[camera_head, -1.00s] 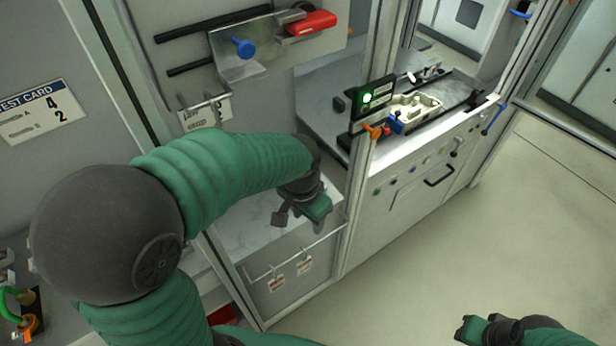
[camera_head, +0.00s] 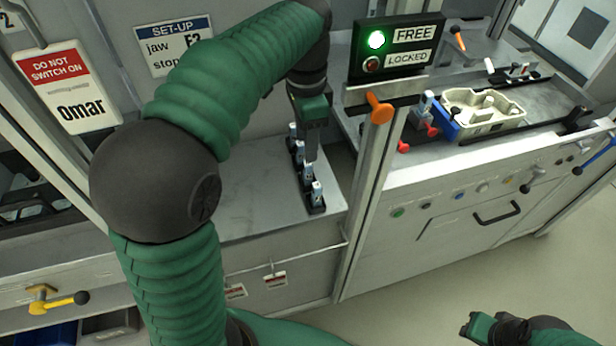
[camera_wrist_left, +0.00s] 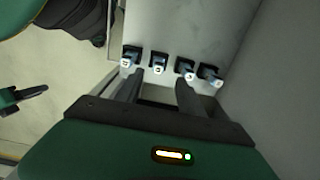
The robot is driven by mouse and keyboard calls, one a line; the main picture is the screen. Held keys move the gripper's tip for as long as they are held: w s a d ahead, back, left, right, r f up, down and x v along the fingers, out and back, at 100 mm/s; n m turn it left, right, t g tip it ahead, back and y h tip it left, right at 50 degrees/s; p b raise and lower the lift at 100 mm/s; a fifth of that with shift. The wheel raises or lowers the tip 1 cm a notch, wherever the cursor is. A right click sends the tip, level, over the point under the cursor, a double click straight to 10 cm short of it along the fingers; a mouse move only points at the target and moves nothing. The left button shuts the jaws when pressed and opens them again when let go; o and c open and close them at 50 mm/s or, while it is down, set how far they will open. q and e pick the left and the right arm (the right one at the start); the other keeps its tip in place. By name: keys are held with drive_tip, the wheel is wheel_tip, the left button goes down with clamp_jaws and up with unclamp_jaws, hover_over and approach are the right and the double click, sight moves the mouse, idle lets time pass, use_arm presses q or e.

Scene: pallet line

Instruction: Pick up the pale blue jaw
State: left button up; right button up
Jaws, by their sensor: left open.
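Several small pale blue and white jaws stand in black holders in a row on the grey bench top (camera_head: 250,195); the nearest jaw (camera_head: 317,193) is clearest in the head view. The row also shows in the left wrist view, with one jaw (camera_wrist_left: 159,68) near its middle. I cannot tell which single jaw is the pale blue one. My left gripper (camera_head: 310,150) points down over the row and hides part of it. In the left wrist view its fingers (camera_wrist_left: 158,88) are apart, with nothing between them. My right gripper (camera_head: 473,327) is low at right, its fingers unclear.
A post with an orange knob (camera_head: 379,108) and a FREE/LOCKED sign (camera_head: 397,48), green lamp lit, stands right of the row. Beyond it a cream part (camera_head: 484,112) sits on a fixture. A set-up card (camera_head: 175,45) hangs behind my left arm. Open floor lies at lower right.

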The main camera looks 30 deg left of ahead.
sight(308, 165)
use_arm(q)
drive_tip(key=shift+w+f, duration=0.2)
drive_tip(key=shift+f, duration=0.9)
drive_tip(key=shift+w+f+b, duration=0.15)
drive_tip(key=shift+f+b, duration=0.15)
drive_tip(key=shift+f, duration=0.1)
drive_tip(key=f+b, duration=0.2)
drive_tip(key=f, duration=0.1)
drive_tip(key=d+f, duration=0.1)
drive_tip(key=shift+s+f+b, duration=0.25)
drive_tip(key=shift+s+b, duration=0.15)
drive_tip(key=shift+w+a, duration=0.1)
drive_tip(key=shift+a, duration=0.35)
drive_tip(key=shift+c, duration=1.9)
drive_tip(key=shift+d, duration=0.2)
clamp_jaws()
use_arm(e)
drive_tip(key=x, duration=0.4)
drive_tip(key=shift+s+d, duration=0.1)
drive_tip(key=shift+s, duration=0.2)
